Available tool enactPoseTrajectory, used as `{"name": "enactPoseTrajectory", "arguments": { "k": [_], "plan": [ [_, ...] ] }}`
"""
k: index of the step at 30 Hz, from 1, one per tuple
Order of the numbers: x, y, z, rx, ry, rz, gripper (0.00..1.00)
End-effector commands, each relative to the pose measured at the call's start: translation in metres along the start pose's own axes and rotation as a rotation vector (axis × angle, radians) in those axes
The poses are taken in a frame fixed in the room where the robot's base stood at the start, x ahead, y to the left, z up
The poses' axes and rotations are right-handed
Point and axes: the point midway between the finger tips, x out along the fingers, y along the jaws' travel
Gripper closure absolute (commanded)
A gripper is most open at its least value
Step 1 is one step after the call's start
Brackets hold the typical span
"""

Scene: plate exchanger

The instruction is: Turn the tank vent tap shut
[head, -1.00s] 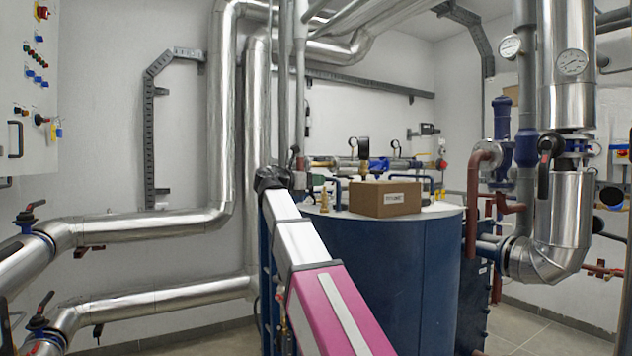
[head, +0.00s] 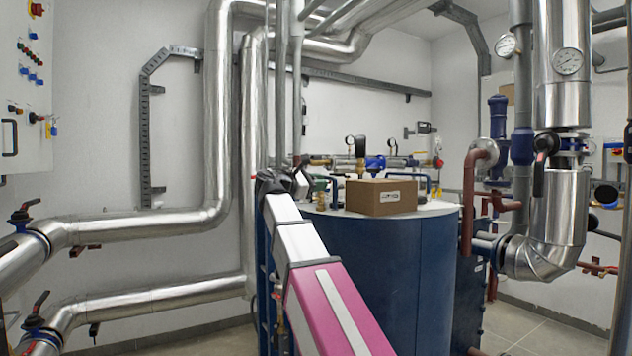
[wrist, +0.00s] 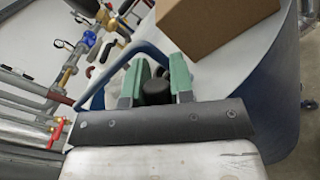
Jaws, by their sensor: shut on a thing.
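My gripper (wrist: 157,82) has two green fingers, one on each side of a dark round knob, which I take to be the tank vent tap (wrist: 155,93). The fingers are shut on it, above the pale top of the blue tank (head: 405,250). In the head view my gripper (head: 319,190) is small and partly hidden by my arm, at the left of the tank top. The tap's body and how far it is turned are hidden.
A cardboard box (head: 380,197) stands on the tank top, close to the right of my gripper. A blue bent pipe (wrist: 95,100) passes beside the fingers. Pipes with a red-handled valve (wrist: 58,130) lie to the left in the wrist view.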

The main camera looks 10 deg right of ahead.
Motion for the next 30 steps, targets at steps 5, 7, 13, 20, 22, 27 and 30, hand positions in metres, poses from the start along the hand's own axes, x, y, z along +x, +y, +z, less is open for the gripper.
{"name": "enactPoseTrajectory", "arguments": {
  "k": [5,7,13,20,22,27,30],
  "plan": [
    [0.000,-0.015,-0.001,0.168,0.000,0.000,1.00],
    [0.000,-0.019,-0.002,0.235,0.000,-0.001,1.00],
    [0.000,-0.032,-0.007,0.424,0.000,-0.001,1.00],
    [0.000,-0.045,-0.014,0.636,0.000,-0.001,1.00],
    [0.000,-0.048,-0.017,0.695,0.000,-0.001,1.00],
    [0.000,-0.054,-0.023,0.820,0.000,-0.002,1.00],
    [0.000,-0.056,-0.026,0.878,-0.001,-0.002,1.00]
  ]
}}
